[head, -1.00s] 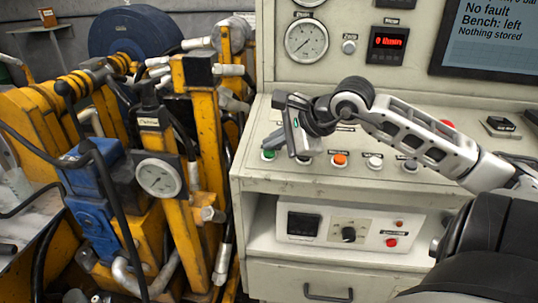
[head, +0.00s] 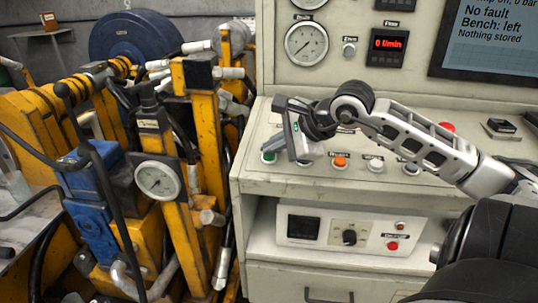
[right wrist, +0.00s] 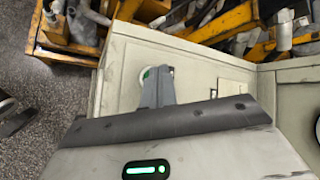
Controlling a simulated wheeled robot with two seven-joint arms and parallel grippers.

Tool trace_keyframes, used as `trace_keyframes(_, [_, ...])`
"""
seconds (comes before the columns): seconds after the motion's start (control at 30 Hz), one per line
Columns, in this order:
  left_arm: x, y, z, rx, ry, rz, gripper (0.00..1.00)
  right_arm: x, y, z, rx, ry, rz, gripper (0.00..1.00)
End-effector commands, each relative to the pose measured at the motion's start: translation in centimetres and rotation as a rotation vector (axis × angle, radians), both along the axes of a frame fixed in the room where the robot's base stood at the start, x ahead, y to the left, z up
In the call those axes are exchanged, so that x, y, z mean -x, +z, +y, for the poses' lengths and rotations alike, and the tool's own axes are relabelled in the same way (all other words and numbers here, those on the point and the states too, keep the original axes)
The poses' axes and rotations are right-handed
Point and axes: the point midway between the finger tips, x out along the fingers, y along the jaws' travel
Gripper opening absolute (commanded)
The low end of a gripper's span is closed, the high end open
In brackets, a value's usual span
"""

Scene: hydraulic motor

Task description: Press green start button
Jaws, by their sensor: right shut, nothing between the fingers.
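The green start button (head: 269,157) sits at the left end of a row on the console's sloped panel. I cannot tell whether the fingertips touch the button or the panel. Nothing is held. My left gripper is not in view.
An orange button (head: 340,161) and white buttons (head: 375,165) continue the row to the right. A red button (head: 446,128) is farther right. A gauge (head: 306,42) and screen (head: 490,40) stand behind. Yellow machinery (head: 200,130) with hoses crowds the left.

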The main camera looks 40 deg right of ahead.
Motion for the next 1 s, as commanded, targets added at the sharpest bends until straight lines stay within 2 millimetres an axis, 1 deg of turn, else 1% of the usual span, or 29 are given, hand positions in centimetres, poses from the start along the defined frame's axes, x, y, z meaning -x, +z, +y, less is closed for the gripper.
trace_keyframes(0.33, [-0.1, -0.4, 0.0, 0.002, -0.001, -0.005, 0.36, 0.0, -0.4, -0.1, 0.0, 0.0, 0.001, 0.0])
trace_keyframes(0.63, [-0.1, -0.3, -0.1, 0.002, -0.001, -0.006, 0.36, 0.0, -0.4, -0.1, 0.0, 0.0, 0.002, 0.0])
trace_keyframes(1.0, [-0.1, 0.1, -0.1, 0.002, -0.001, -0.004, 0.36, 0.1, 1.2, 0.1, 0.001, 0.001, 0.0, 0.0])
